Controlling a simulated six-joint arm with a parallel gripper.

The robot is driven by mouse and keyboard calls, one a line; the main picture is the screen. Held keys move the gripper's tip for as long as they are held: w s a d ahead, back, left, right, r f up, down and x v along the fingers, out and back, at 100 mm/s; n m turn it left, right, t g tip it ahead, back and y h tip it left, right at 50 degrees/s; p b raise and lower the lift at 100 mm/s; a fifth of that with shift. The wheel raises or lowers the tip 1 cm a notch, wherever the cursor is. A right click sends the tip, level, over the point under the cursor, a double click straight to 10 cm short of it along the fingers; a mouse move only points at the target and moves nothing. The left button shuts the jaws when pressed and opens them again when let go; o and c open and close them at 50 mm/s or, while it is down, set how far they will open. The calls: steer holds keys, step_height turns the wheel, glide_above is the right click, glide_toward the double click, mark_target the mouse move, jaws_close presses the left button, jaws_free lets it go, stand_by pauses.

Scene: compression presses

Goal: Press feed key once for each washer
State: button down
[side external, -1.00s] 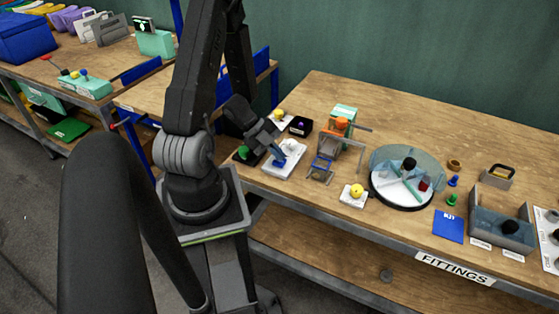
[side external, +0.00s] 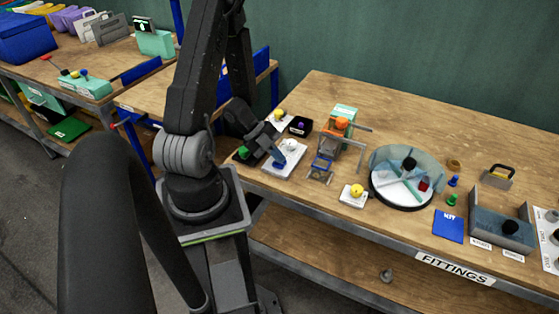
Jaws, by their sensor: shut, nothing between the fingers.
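My gripper (side external: 273,143) is shut and empty, over a white panel (side external: 296,163) at the near left of the wooden bench. A blue piece (side external: 279,162) shows just below its fingers, on the panel. I cannot tell whether this is a key or whether the fingers touch it. A pale round knob (side external: 291,145) sits behind it on the panel. Right of the panel stands a small press (side external: 341,125) with an orange top and a grey frame, with blue showing inside the frame. A brown ring (side external: 454,164) lies at the right. I cannot make out any washers.
A yellow button (side external: 357,190) on a white base stands at the front edge. Right of it is a round, clear-walled turntable (side external: 388,193). A dark box with a purple button (side external: 300,126) stands behind the panel. A grey bin (side external: 501,215) and blue card (side external: 449,225) lie at the right.

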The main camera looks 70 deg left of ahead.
mark_target(278, 163)
steer(key=shift+r, duration=0.95)
steer(key=shift+r, duration=2.5)
